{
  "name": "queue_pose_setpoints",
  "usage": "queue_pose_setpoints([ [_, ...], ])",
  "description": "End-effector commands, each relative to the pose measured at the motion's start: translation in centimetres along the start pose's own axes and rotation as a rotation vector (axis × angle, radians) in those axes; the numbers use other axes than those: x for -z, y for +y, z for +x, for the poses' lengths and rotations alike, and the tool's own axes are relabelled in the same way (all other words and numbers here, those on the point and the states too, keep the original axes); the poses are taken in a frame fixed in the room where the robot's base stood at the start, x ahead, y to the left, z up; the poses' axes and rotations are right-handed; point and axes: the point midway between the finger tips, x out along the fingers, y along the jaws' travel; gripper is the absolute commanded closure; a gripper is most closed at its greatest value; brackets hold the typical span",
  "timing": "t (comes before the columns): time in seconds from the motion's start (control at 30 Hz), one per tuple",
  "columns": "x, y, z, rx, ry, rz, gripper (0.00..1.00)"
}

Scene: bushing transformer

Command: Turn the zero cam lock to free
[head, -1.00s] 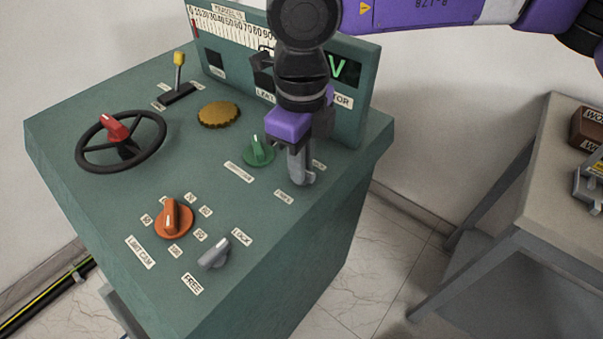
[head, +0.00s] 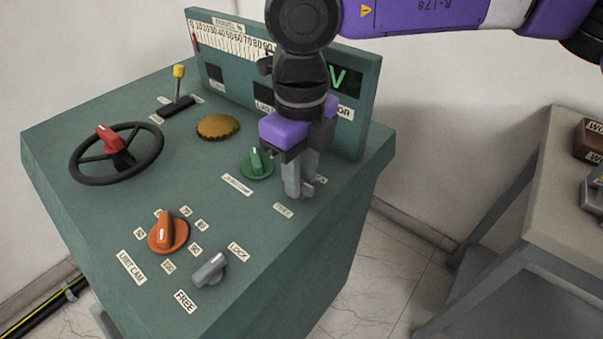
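My gripper (head: 299,190) points down at the right side of the green console top, just right of the green knob (head: 257,164). Its grey fingers are close to the panel, between a small label (head: 283,209) that seems to read FREE and a partly covered label (head: 320,179). Any zero cam lock knob at this spot is hidden by the fingers. The gap between the fingers and any contact cannot be made out. A separate grey lever knob (head: 210,268) with clear LOCK (head: 238,251) and FREE (head: 185,301) labels sits at the front, beside the orange limit cam knob (head: 168,234).
A black handwheel (head: 90,172) with a red knob, a yellow-tipped lever (head: 179,80) and a brass cap (head: 218,127) are on the console's left and back. An upright scale panel (head: 362,100) stands close behind my gripper. A grey table (head: 560,190) is at right.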

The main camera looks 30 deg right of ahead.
Motion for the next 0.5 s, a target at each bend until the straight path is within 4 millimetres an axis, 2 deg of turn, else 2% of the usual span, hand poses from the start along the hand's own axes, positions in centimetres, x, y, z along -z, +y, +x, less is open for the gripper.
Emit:
queue_pose_setpoints([
  [0.33,0.0,-0.1,0.0,0.002,0.002,-0.001,0.65],
  [0.5,0.0,-0.2,-1.6,0.005,0.001,0.000,0.65],
])
